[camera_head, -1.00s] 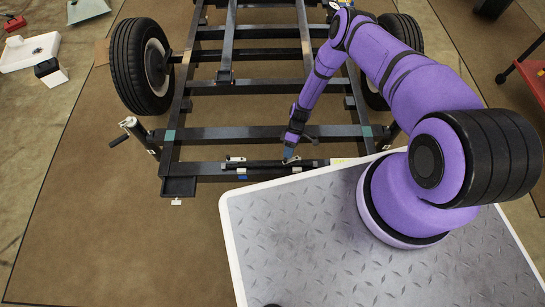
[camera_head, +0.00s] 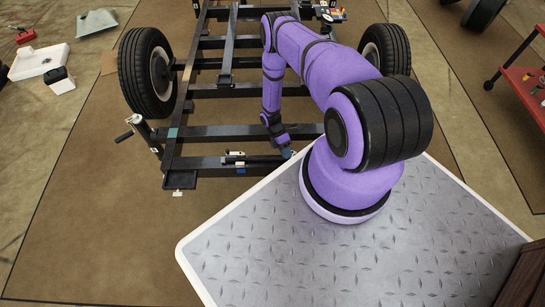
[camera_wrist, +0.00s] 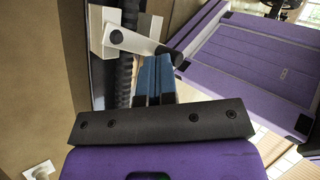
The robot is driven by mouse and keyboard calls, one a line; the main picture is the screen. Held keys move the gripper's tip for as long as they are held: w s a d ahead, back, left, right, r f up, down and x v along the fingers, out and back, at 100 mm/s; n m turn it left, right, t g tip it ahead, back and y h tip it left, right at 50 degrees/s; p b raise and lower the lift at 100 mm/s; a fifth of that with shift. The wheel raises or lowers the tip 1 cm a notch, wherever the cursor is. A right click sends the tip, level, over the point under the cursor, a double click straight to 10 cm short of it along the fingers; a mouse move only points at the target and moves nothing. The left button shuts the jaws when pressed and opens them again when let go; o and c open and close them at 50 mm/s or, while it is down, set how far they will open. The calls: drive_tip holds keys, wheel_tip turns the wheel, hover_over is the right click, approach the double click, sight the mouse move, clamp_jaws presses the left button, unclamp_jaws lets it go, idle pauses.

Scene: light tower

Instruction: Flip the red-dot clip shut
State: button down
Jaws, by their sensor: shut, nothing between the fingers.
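In the wrist view, a metal clip lever (camera_wrist: 138,42) with a dark round pivot lies across a black ribbed rod, beside a pale block (camera_wrist: 97,28). I see no red dot on it, so I cannot tell whether it is the red-dot clip. My gripper (camera_wrist: 153,72) has blue fingers, shut and empty, close to the lever's free end; I cannot tell whether they touch it. In the head view my gripper (camera_head: 286,152) is low at the frame's front crossbar. Another small clip (camera_head: 235,154) sits on that bar to its left. My arm hides the bar's right part.
The black wheeled frame (camera_head: 215,133) lies on a brown mat (camera_head: 80,220), with tyres (camera_head: 148,72) at both sides. A crank jack (camera_head: 145,135) stands at its front left. A red cart (camera_head: 525,85) is at the right. The mat at left is clear.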

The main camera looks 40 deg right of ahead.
drive_tip(key=shift+w, duration=0.1)
drive_tip(key=shift+w+d, duration=0.15)
drive_tip(key=shift+d, duration=0.6)
